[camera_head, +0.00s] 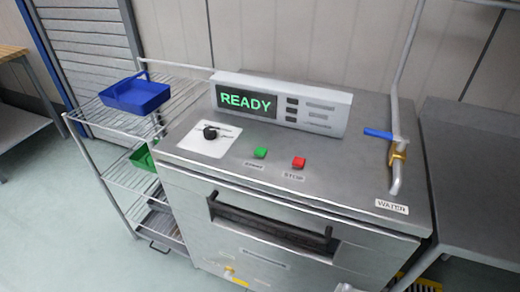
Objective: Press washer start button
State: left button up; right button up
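The washer (375,165) is a steel machine with a flat top, filling the middle of the head view. A green button (260,152) sits on its top near the front edge, with a small label in front of it that looks like START. A red button (298,162) sits just to its right, with a label that looks like STOP. The display panel (246,102) behind them reads READY in green letters. Nothing covers the green button. Neither of my grippers shows in this view.
A black knob (210,132) is left of the buttons. A pipe with a blue-handled valve (379,134) rises at right by a WATER label. A dark handle (270,226) crosses the front. A wire rack (130,178) with a blue bin (136,95) stands left.

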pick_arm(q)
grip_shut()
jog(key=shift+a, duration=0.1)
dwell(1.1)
